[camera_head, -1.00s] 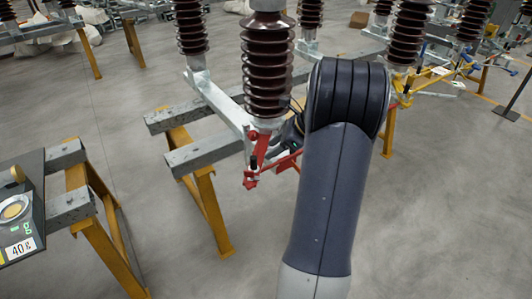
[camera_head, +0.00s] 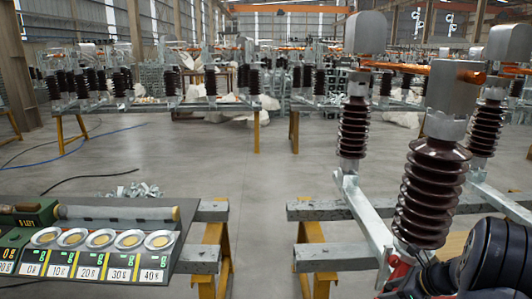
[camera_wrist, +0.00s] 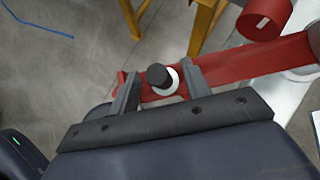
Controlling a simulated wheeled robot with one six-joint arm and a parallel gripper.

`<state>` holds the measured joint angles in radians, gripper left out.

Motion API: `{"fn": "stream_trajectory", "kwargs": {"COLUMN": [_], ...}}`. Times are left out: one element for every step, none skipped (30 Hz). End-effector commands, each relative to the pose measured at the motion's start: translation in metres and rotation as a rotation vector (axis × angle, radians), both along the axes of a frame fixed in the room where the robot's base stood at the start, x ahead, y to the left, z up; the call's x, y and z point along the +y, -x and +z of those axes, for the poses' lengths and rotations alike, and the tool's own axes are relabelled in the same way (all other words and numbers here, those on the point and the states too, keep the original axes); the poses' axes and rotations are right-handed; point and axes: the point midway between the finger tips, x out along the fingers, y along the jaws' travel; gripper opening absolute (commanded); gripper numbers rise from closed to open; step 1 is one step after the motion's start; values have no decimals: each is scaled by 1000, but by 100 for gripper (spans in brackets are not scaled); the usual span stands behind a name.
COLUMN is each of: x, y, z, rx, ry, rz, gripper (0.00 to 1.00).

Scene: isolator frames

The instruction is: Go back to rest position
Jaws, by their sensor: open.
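In the wrist view my gripper (camera_wrist: 160,88) is open, with its two grey fingers spread. A red bar (camera_wrist: 245,65) lies just beyond the fingers. A black round knob (camera_wrist: 158,76) with a white ring stands on the bar between the fingertips; whether a finger touches it I cannot tell. In the head view my dark arm fills the lower right corner, and my gripper is hidden there. A bit of the red part (camera_head: 398,270) shows at the foot of the nearest brown insulator (camera_head: 432,195), beside my arm.
More brown insulators (camera_head: 353,128) stand on a galvanised frame (camera_head: 318,258) with yellow legs (camera_head: 312,232). The grey floor (camera_head: 215,160) is open in the middle. Rows of similar equipment fill the back.

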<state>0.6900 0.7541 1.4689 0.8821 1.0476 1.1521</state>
Motion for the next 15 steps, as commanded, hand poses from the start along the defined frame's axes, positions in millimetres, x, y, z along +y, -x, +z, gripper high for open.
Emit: {"fn": "stream_trajectory", "kwargs": {"x": [5,7,9,10,9,9,8,9,8,8,8,8,8,8,8], "y": [-4,-6,-8,-9,-9,-9,-9,-9,-9,-9,-9,-9,-9,-9,-9], "z": [-7,-10,-13,-10,-5,-2,-1,0,1,2,2,2,2,2,2], "rx": [2,1,2,0,-1,-2,-2,-1,-1,-1,-1,-1,-1,-1,-1], "ry": [-2,-1,-2,0,1,0,0,0,0,0,0,0,0,1,0], "rz": [2,1,1,0,-1,-1,-1,-1,-1,-1,-1,-1,-1,-1,-1], "gripper": [45,45,45,45,45,45,45,45,45,45,45,45,45,45,45]}}
